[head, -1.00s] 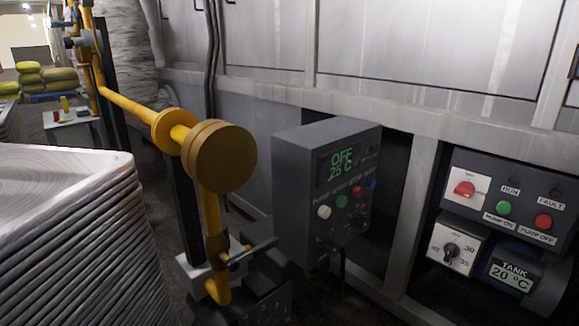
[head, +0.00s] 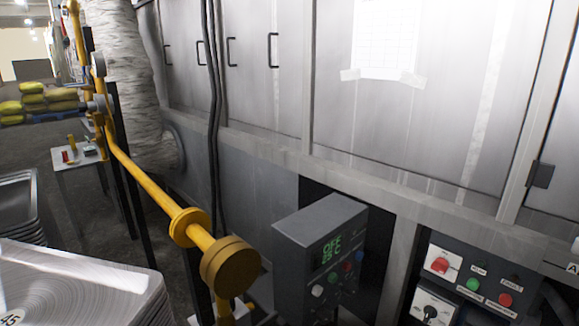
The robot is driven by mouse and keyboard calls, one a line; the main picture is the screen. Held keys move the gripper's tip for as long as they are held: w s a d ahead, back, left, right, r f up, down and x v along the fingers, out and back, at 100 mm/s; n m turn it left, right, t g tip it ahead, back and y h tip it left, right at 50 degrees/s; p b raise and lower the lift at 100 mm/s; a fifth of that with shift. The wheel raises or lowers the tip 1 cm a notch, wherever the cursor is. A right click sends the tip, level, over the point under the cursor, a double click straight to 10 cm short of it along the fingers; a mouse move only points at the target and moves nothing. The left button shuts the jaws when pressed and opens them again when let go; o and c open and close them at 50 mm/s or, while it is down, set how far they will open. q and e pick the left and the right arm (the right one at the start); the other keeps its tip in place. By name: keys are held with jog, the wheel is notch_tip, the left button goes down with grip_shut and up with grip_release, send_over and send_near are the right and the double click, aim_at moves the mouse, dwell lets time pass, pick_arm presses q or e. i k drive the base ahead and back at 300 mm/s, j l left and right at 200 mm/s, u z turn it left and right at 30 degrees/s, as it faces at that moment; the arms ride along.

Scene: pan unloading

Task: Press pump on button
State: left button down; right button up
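The pump panel (head: 452,262) is a dark grey box at the lower right of the head view. Its green pump on button (head: 473,284) sits in the middle, with a white label below it. A red pump off button (head: 505,300) is to its right. A red rotary switch (head: 440,264) on a white plate is at the left, and a black dial (head: 430,312) is below it, partly cut off by the frame's bottom edge. Neither of my grippers shows in the view.
A grey control box (head: 316,222) with a green display reading OFF stands left of the panel. A yellow pipe (head: 150,186) with a round brass end (head: 230,265) runs in front of it. Stacked metal pans (head: 80,285) fill the lower left. Metal cabinets line the back.

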aim_at(473, 283)
jog(key=z, duration=1.3)
